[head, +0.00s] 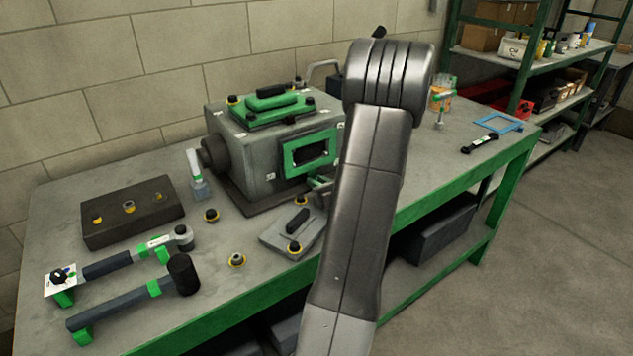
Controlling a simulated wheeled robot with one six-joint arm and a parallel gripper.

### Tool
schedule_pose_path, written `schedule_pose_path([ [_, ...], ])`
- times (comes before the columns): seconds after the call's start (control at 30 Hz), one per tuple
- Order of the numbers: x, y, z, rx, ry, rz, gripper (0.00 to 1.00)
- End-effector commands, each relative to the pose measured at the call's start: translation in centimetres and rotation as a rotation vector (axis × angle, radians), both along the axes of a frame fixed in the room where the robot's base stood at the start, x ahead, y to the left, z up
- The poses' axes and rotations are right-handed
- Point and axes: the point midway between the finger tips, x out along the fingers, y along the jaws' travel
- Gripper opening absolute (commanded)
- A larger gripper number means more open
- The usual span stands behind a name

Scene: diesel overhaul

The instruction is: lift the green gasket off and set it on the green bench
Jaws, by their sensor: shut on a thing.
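The green gasket (293,163) is a rectangular frame at the front face of the grey engine block (257,160), around a dark opening. I cannot tell whether it touches the face or stands slightly off it. My arm crosses the middle of the view and hides what is behind it. Only a small grey tip of my gripper (319,184) shows left of the arm, at the gasket's lower edge. It is shut on the gasket, though the contact is mostly hidden. The green bench (455,210) has a grey top and green frame, and carries the block.
A grey cover plate (277,238) with a black handle lies in front of the block. A dark tray (130,212), a wrench (110,264) and a mallet (135,297) are at left. A blue frame (498,123) lies at right.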

Motion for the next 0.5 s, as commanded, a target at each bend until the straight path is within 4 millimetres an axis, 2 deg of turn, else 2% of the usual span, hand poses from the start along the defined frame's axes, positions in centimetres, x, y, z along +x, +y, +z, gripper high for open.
schedule_pose_path([
  [0.5, -1.6, -1.2, -0.1, 0.000, -0.001, -0.002, 0.00],
])
